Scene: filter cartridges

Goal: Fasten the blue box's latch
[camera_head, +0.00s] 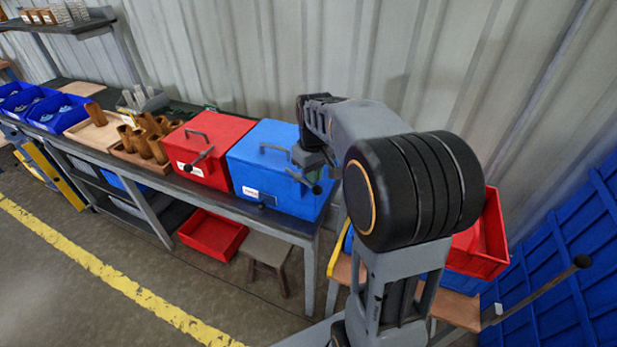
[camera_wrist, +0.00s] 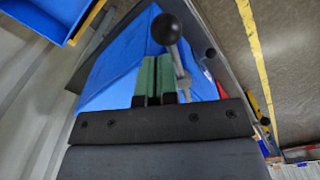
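The blue box (camera_head: 262,170) stands on the bench's right end with its lid down and a handle on top. Its latch lever (camera_head: 303,181) with a black ball knob sticks out at the front right. In the wrist view the ball knob (camera_wrist: 166,28) and grey lever shaft (camera_wrist: 182,75) lie just beyond and to the right of my fingertips; I cannot tell if they touch. My gripper (camera_wrist: 156,75) has its green fingers together with nothing visible between them. In the head view my gripper (camera_head: 313,160) is at the box's right side, partly hidden by my arm.
A red box (camera_head: 212,150) with a similar lever stands close to the left of the blue box. Brown cartridges (camera_head: 150,138) and blue bins (camera_head: 58,113) are farther left on the bench. A red crate (camera_head: 483,245) is at the right, behind my arm. The wall is close behind.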

